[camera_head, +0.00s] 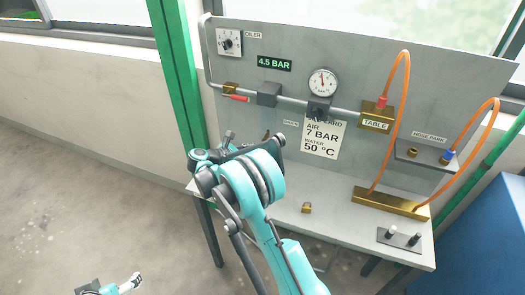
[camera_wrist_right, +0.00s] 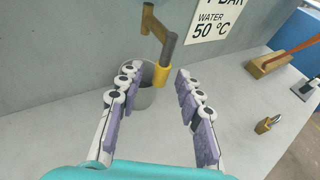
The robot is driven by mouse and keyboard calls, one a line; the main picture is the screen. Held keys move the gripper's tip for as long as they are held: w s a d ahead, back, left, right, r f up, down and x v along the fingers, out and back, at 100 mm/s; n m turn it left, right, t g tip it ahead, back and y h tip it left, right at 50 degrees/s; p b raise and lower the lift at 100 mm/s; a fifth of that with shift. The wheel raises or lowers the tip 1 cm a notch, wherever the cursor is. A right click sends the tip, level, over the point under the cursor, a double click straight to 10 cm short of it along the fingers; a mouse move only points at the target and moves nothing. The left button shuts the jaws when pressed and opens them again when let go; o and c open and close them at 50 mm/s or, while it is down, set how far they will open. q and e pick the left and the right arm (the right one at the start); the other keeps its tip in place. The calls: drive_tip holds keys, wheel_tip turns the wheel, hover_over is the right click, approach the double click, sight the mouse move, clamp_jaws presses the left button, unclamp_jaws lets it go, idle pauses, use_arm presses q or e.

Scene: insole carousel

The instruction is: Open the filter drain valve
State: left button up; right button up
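The drain fitting shows in the right wrist view as a brass elbow (camera_wrist_right: 152,22) on the panel with a grey stem (camera_wrist_right: 167,47) that ends in a yellow tip (camera_wrist_right: 161,75). A grey cup (camera_wrist_right: 142,94) stands just below and behind the tip. My right gripper (camera_wrist_right: 155,72) is open, its purple-padded fingers either side of the yellow tip and cup, with gaps showing. In the head view the drain area lies under the DRAIN label (camera_head: 290,123), mostly hidden by my right arm. My left gripper (camera_head: 118,287) is at the bottom left, cut off by the frame.
Above are a pipe with a red-handled valve (camera_head: 236,97), a grey filter block (camera_head: 268,94), a gauge (camera_head: 322,82) and a 4.5 BAR display (camera_head: 274,63). Orange hoses (camera_head: 400,110) run at the right.

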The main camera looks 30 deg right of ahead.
drive_tip(key=v, duration=0.9)
drive_tip(key=shift+a, duration=0.3)
drive_tip(key=shift+r, duration=0.1)
